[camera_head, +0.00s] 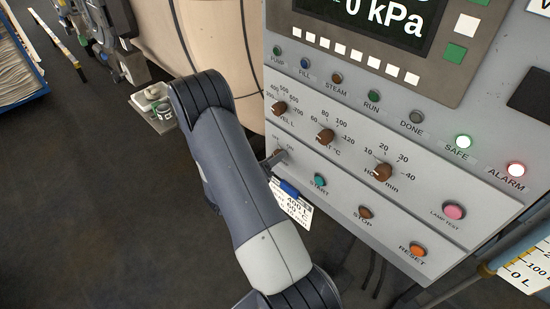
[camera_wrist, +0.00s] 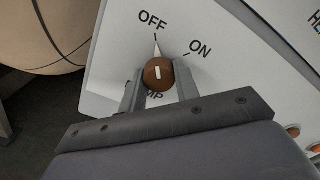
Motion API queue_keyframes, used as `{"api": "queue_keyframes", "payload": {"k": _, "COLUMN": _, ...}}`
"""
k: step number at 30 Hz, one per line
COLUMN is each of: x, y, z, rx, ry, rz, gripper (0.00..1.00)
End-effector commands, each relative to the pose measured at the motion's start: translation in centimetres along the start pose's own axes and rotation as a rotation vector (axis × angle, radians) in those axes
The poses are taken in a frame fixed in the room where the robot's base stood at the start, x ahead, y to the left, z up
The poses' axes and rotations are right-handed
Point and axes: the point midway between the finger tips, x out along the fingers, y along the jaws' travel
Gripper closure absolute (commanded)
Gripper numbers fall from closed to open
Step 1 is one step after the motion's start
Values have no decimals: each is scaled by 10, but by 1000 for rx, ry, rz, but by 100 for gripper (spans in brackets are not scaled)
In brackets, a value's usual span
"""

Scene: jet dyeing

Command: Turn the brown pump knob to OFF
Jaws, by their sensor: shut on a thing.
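The brown pump knob (camera_wrist: 158,74) shows in the wrist view on the pale panel, with its white mark pointing up to the OFF label (camera_wrist: 152,18). The ON label (camera_wrist: 200,48) lies to the upper right of the knob. My gripper (camera_wrist: 159,78) is shut on the knob, with one finger on its left and one on its right. The PUMP label below is partly covered by the gripper.
Three other brown knobs, for level (camera_head: 279,108), temperature (camera_head: 325,136) and minutes (camera_head: 383,172), sit close by. Start (camera_head: 320,180), stop (camera_head: 366,212) and reset (camera_head: 411,250) buttons lie below. A white tag (camera_head: 292,208) hangs near my arm.

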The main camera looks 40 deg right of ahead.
Motion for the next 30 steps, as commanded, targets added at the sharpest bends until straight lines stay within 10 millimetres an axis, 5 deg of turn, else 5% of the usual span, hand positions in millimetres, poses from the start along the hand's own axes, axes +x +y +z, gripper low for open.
{"api": "queue_keyframes", "payload": {"k": 4, "x": 0, "y": 0, "z": 0, "rx": 1, "ry": -1, "rz": 0, "gripper": 93}}
{"api": "queue_keyframes", "payload": {"k": 5, "x": 0, "y": 0, "z": 0, "rx": 1, "ry": -1, "rz": 0, "gripper": 67}}
{"api": "queue_keyframes", "payload": {"k": 12, "x": 0, "y": 0, "z": 0, "rx": 2, "ry": -1, "rz": 0, "gripper": 48}}
{"api": "queue_keyframes", "payload": {"k": 23, "x": -7, "y": 1, "z": 0, "rx": 2, "ry": -2, "rz": 2, "gripper": 48}}
{"api": "queue_keyframes", "payload": {"k": 30, "x": -44, "y": 3, "z": 0, "rx": 2, "ry": -5, "rz": 4, "gripper": 48}}
